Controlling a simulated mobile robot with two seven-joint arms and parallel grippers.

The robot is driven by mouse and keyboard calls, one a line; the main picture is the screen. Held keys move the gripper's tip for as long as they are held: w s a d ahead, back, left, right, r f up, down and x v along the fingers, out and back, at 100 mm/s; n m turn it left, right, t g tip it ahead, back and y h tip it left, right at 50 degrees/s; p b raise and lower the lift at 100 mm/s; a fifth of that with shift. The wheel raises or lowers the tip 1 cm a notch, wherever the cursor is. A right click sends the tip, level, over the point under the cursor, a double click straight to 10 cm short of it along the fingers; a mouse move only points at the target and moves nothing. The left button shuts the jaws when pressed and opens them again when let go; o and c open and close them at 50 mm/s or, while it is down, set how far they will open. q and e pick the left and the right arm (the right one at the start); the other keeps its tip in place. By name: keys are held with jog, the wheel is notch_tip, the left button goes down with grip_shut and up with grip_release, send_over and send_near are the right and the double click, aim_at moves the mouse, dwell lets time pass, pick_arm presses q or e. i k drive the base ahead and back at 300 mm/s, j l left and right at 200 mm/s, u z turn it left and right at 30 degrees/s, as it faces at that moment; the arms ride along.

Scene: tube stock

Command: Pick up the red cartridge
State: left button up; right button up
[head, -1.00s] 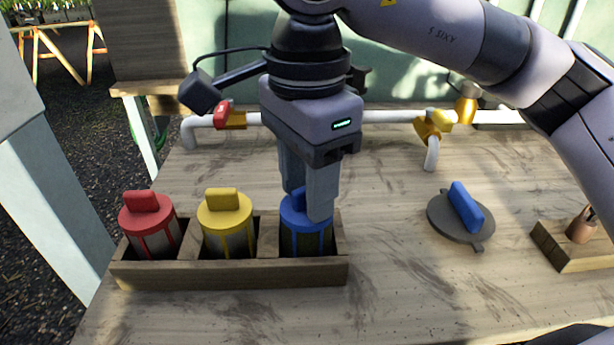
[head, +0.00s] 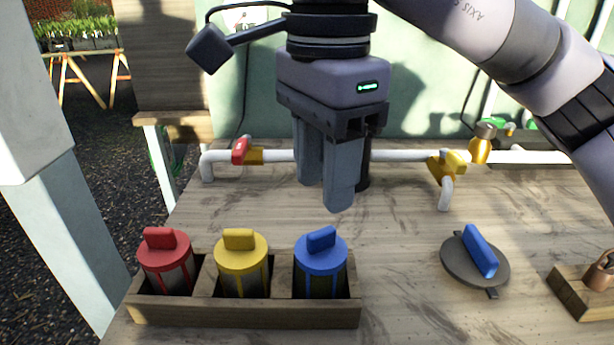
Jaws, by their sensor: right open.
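The red cartridge (head: 165,262) stands upright in the left compartment of a wooden rack (head: 245,313). A yellow cartridge (head: 241,262) stands in the middle compartment and a blue cartridge (head: 320,265) in the right one. Each has a raised bar handle on its cap. My right gripper (head: 325,195) points down, open and empty, above and behind the blue cartridge, to the right of the red one and apart from it. My left gripper is not in view.
A grey disc with a blue handle (head: 476,259) lies at right, near a wooden block (head: 575,297). The middle of the bench is clear.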

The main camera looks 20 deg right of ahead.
aim_at(166, 257)
jog(key=k, duration=1)
